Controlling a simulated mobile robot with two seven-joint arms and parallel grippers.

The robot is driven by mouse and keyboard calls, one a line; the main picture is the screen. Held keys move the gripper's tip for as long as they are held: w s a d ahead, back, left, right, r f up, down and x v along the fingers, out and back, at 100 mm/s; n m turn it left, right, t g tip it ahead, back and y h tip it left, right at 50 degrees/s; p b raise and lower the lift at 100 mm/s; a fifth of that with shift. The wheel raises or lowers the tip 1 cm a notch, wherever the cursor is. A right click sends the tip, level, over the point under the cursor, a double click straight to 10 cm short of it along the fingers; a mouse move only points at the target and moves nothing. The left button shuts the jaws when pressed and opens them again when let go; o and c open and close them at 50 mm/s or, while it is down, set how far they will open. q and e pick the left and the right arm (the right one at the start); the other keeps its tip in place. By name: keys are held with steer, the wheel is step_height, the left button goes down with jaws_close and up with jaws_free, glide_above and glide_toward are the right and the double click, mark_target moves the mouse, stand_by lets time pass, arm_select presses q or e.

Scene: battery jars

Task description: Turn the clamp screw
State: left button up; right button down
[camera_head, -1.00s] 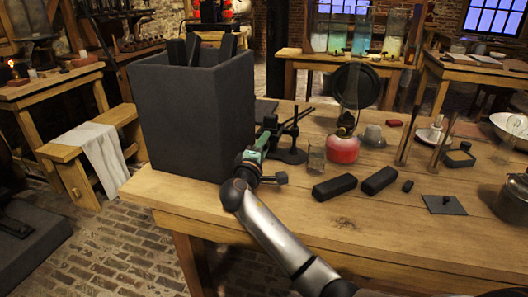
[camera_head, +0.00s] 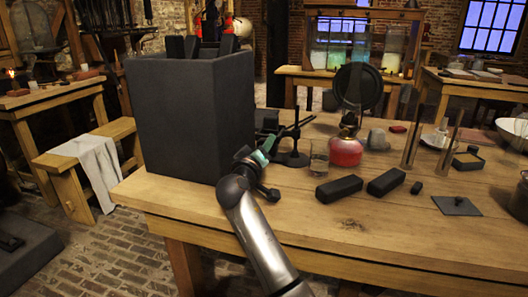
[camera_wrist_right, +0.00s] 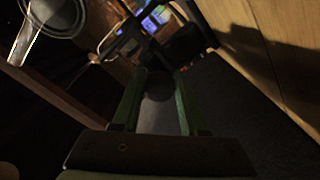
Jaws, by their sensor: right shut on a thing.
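The clamp screw appears to be the dark round knob (camera_wrist_right: 158,86) between my green finger pads in the right wrist view; its details are lost in shadow. My right gripper (camera_wrist_right: 157,100) is shut on it. In the head view, my right gripper (camera_head: 267,146) is at the dark box's near right edge, just left of a small black stand (camera_head: 291,157) with a slanted rod. The gripper and wrist hide the held part there. My left gripper is in neither current view.
The tall dark box (camera_head: 190,120) stands close on the left of the gripper. To the right are a small glass (camera_head: 319,160), a red burner (camera_head: 346,152) and black blocks (camera_head: 339,188) on the wooden table (camera_head: 310,235). The table's front is clear.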

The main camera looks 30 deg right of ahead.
arm_select(q)
steer(key=shift+f, duration=0.3)
arm_select(e)
steer(key=shift+f+m, duration=0.15)
steer(key=shift+m, duration=0.25)
steer(key=shift+c, duration=2.2)
jaws_free()
